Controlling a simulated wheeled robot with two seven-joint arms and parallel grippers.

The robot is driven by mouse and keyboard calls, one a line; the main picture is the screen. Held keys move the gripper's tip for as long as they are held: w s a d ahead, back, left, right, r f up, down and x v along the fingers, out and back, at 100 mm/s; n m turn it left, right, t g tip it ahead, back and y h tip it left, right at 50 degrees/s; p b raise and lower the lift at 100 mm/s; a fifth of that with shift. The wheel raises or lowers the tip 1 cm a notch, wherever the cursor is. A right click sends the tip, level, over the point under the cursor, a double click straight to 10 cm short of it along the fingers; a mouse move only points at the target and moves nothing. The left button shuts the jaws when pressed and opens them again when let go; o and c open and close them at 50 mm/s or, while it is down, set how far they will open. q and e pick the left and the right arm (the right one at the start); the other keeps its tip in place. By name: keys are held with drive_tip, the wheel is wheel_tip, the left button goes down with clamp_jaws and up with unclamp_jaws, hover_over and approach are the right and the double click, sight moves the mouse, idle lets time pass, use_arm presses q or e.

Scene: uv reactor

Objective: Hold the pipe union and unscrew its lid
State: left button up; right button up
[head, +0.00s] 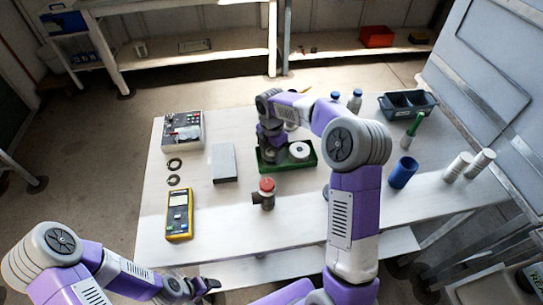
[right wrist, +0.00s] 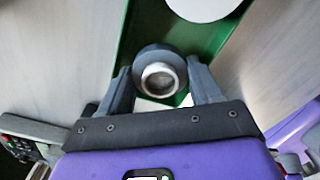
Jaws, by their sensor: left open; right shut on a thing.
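A dark upright fitting with a red top (head: 267,193) stands alone on the table in front of the green tray (head: 309,163); it may be the pipe union, but I cannot tell for certain. My right gripper (head: 273,156) is down over the left part of the tray. In the right wrist view its two fingers (right wrist: 160,88) are shut on a dark grey round part (right wrist: 150,55) with a pale metal ring in its middle; I cannot tell whether this is the union or its lid. My left gripper (head: 208,286) is open and empty, low by the table's front edge.
A white round piece (head: 299,149) lies in the tray beside my right gripper. A yellow meter (head: 179,214), black rings (head: 174,164), a grey block (head: 224,163) and a control box (head: 182,132) stand left. A blue cup (head: 402,173) stands right. The table's front middle is clear.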

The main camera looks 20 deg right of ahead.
drive_tip(key=shift+w+f, duration=0.1)
drive_tip(key=shift+f, duration=0.75)
drive_tip(key=shift+r, duration=0.1)
drive_tip(key=o, duration=0.9)
drive_tip(key=shift+f, duration=0.2)
